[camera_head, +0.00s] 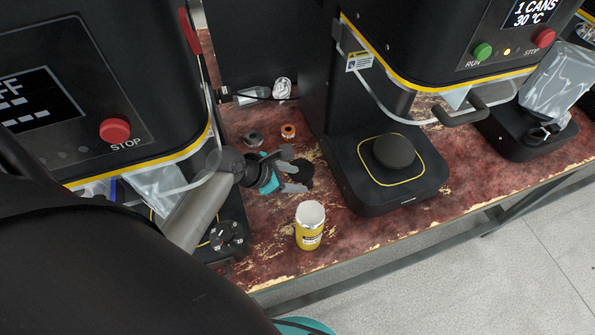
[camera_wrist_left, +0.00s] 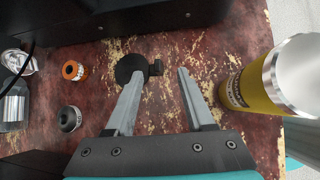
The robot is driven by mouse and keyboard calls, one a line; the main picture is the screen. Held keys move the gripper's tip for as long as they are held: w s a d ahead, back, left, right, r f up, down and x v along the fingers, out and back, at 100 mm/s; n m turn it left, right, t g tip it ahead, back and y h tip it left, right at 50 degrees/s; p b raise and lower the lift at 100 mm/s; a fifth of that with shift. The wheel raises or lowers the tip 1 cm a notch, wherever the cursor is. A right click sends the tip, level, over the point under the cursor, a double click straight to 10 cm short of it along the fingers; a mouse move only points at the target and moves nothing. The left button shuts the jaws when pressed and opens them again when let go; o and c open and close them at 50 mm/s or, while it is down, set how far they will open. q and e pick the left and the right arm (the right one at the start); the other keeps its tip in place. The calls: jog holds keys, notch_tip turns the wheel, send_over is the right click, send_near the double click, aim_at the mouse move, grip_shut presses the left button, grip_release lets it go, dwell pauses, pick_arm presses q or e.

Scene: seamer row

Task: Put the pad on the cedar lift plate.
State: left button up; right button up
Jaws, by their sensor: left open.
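The pad looks to be the flat black disc (camera_wrist_left: 131,68) with a small block-like tab, lying on the red worn bench; it also shows in the head view (camera_head: 302,170), partly hidden by my fingers. My left gripper (camera_head: 300,177) is open and empty over the bench beside it. In the left wrist view the tab lies between the fingertips (camera_wrist_left: 161,74), and the left finger overlaps the disc's edge. The middle machine has a round black plate (camera_head: 394,151) on a yellow-outlined base. The left machine has a dark bolted round part (camera_head: 228,236). I see no cedar label.
A yellow can (camera_head: 309,228) stands upright near the bench's front edge, right of my fingers in the left wrist view. An orange ring-like part (camera_head: 289,131) and a grey knob-like part (camera_head: 253,139) lie behind. The middle machine's bar handle (camera_head: 460,112) juts forward.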

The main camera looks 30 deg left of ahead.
aim_at(308, 183)
pick_arm(q)
jog(key=shift+w+d+f, duration=0.15)
jog(key=shift+w+f, duration=0.05)
jog(key=shift+f, duration=0.2)
jog(key=b+x, duration=0.1)
jog(key=x, duration=0.1)
jog(key=b+x, duration=0.1)
jog(key=x, duration=0.1)
jog(key=a+b+x, duration=0.1)
jog(key=x, duration=0.1)
jog(key=shift+s+f+b, duration=0.2)
jog(key=shift+f+b, duration=0.15)
jog(key=shift+w+d+f, duration=0.2)
jog(key=shift+w+f, duration=0.05)
pick_arm(e)
jog(key=f, duration=0.1)
jog(key=w+d+f, duration=0.1)
jog(key=f, duration=0.2)
jog(key=shift+w+d, duration=0.15)
pick_arm(q)
jog(key=shift+c, duration=0.6)
grip_shut()
pick_arm(e)
jog(key=shift+a, duration=0.3)
